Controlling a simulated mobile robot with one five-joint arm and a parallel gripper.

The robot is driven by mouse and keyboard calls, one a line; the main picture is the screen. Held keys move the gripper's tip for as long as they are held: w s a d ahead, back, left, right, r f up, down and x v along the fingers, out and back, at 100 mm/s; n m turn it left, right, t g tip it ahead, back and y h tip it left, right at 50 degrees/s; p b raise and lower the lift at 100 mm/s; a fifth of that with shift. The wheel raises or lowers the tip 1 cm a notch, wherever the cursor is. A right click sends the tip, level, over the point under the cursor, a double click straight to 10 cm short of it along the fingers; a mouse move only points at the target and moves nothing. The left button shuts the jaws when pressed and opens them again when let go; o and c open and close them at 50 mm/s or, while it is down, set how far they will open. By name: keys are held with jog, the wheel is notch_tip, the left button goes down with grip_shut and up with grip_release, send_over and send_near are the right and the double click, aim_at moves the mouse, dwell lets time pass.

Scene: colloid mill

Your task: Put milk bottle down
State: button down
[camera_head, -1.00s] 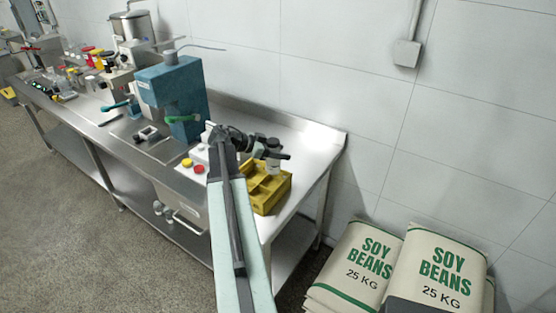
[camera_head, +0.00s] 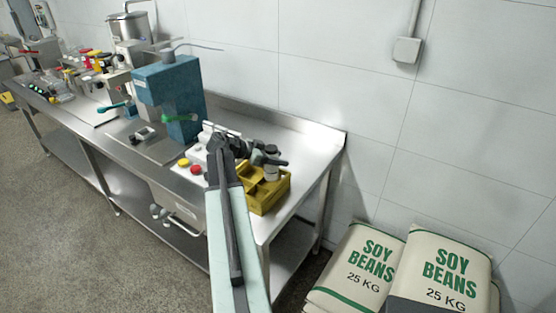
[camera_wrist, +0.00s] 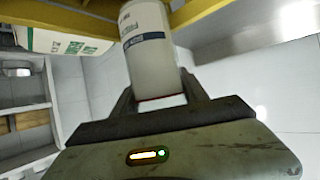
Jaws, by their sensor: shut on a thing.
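The milk bottle (camera_wrist: 150,50) is a pale bottle with a dark-printed label, held between the fingers of my gripper (camera_wrist: 160,95) in the wrist view. My gripper (camera_head: 272,160) is shut on the bottle, which shows as a small pale shape (camera_head: 271,173) below the fingers in the head view. The yellow crate (camera_head: 268,200) has divided compartments and stands at the near right end of the steel table. The bottle is at a compartment on the crate's back right side. Whether its base touches the crate floor is hidden. Yellow crate bars (camera_wrist: 205,12) show beside the bottle in the wrist view.
A white box with red and yellow buttons (camera_head: 192,165) stands left of the crate. The blue mill (camera_head: 170,90) is farther left. The steel table (camera_head: 300,135) is bare behind the crate. Soy bean sacks (camera_head: 430,265) lie on the floor at right.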

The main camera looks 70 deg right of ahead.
jog(key=shift+f, duration=0.25)
jog(key=c, duration=0.6)
grip_release()
jog(key=shift+r, duration=0.35)
jog(key=shift+r+p, duration=0.7)
jog(key=shift+p, duration=0.2)
jog(key=p+v, duration=0.5)
jog(key=v, duration=0.6)
jog(key=shift+w+a+f, duration=0.2)
jog(key=shift+w+a, duration=0.1)
jog(key=shift+w, duration=0.1)
